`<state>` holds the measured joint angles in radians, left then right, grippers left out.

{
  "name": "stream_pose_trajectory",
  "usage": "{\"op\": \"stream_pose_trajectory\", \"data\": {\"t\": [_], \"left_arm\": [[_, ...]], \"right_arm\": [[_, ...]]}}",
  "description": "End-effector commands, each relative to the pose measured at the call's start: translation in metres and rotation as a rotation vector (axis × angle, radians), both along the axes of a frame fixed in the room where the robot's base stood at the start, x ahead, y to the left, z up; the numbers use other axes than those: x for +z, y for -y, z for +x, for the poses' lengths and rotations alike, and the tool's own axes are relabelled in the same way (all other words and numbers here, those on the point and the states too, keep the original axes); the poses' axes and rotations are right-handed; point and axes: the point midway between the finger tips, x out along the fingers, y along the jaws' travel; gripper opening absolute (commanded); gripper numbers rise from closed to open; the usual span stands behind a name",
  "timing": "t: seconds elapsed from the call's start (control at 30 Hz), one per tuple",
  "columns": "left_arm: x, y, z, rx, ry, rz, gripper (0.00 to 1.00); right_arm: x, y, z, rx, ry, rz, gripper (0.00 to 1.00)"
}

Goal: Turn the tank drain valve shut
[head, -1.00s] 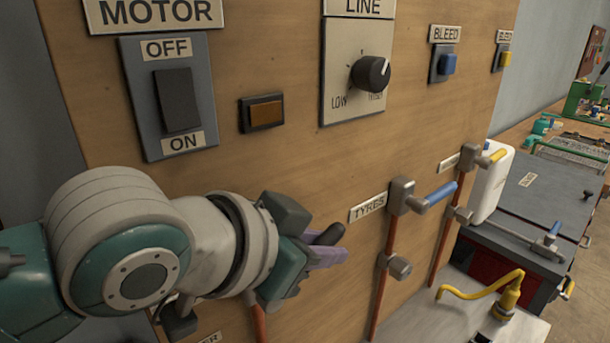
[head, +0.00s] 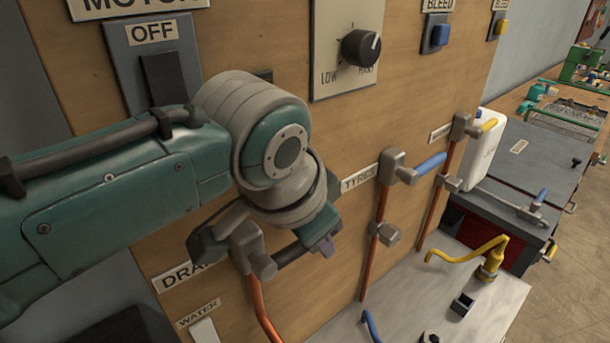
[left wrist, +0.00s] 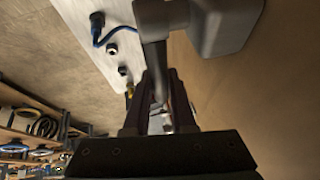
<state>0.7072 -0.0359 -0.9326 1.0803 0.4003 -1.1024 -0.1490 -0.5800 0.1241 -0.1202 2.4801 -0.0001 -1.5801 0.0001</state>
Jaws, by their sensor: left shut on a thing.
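The drain valve's grey body (head: 247,247) is on the wooden panel above an orange pipe, beside the partly covered DRAIN label (head: 182,275). Its dark handle (head: 290,254) sticks out to the right from the grey stem. My left gripper (head: 325,243) reaches down from above and is shut on the handle near its outer end. In the left wrist view the handle (left wrist: 154,55) runs from the grey valve body (left wrist: 225,25) down between the fingers (left wrist: 158,90). My right gripper is not in view.
The TYRES valve (head: 390,167) with a blue handle is just to the right on the panel. The motor switch (head: 160,75) and line knob (head: 361,47) are above.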

Motion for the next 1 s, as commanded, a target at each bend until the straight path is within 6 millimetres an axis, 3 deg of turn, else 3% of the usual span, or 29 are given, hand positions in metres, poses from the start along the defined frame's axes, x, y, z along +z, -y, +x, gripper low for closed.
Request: {"op": "stream_pose_trajectory", "data": {"t": [0.27, 0.3, 0.57, 0.83, 1.0], "left_arm": [[-0.003, -0.002, -0.001, 0.001, -0.003, 0.005, 0.0], [-0.003, -0.002, -0.001, 0.001, -0.003, 0.005, 0.24], [-0.002, -0.001, 0.0, 0.001, -0.002, 0.003, 0.53], [0.0, -0.001, 0.0, 0.0, -0.001, 0.002, 0.53], [0.011, -0.003, -0.005, -0.001, 0.001, 0.0, 0.53]], "right_arm": [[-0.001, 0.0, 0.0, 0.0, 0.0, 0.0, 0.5], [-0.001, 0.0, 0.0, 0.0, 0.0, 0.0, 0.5], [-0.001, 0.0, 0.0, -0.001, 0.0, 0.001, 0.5], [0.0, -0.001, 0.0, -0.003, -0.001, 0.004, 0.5], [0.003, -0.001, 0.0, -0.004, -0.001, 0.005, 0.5]]}}
